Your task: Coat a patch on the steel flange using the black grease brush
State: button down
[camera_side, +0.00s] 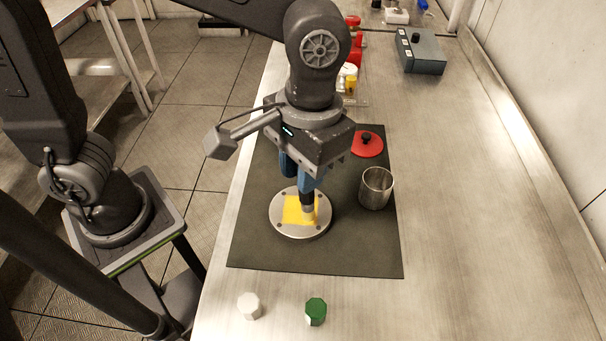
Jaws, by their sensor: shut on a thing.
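The steel flange (280,225) is a round disc with bolt holes, lying flat on the dark mat. A yellow patch (294,211) covers part of its upper face. My gripper (307,182) points down over the flange, its blue fingers shut on the black grease brush (307,199). The brush is upright, its lower end at the right part of the yellow patch. I cannot tell whether its tip presses on the flange. The upper part of the brush is hidden by the fingers.
The dark mat (260,258) also holds an open metal cup (376,188) right of the flange and a red lid with a black knob (367,145) behind it. White (249,306) and green (316,311) caps stand in front. A grey-green box (420,52) stands far back; the right bench is clear.

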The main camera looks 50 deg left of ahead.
jog(key=shift+r, duration=2.15)
